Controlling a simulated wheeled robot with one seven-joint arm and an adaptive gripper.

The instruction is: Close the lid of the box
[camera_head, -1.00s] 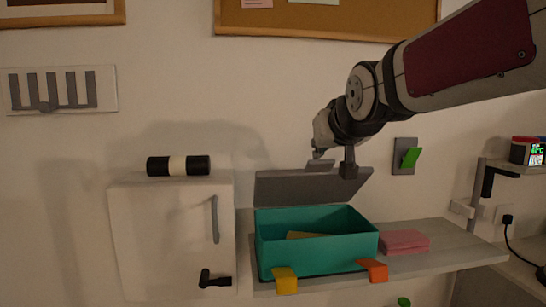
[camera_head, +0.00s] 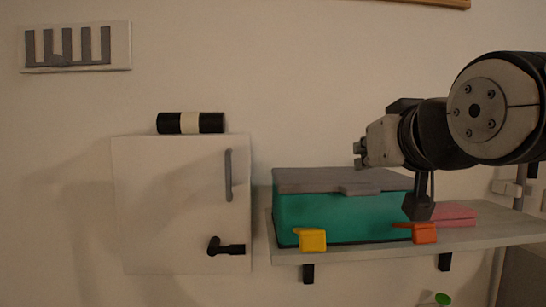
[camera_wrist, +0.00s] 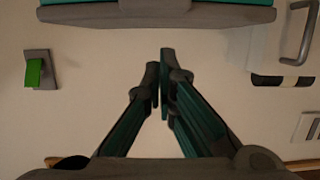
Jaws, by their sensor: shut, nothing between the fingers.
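The box (camera_head: 340,217) is teal and sits on the grey shelf. Its grey lid (camera_head: 320,180) lies flat across the top and looks closed in the head view. My gripper (camera_head: 360,154) is above the lid, apart from it, toward its right part. In the wrist view my gripper (camera_wrist: 161,85) has its two fingers together, shut and empty. The lid's grey edge (camera_wrist: 160,17) and strips of the teal box show at the top of the wrist view.
A yellow clip (camera_head: 312,240) and an orange clip (camera_head: 424,233) sit at the shelf's front edge. Pink pads (camera_head: 456,215) lie right of the box. A white cabinet (camera_head: 170,210) with a black-and-cream roll (camera_head: 190,123) on top stands left. A green switch (camera_wrist: 34,73) is on the wall.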

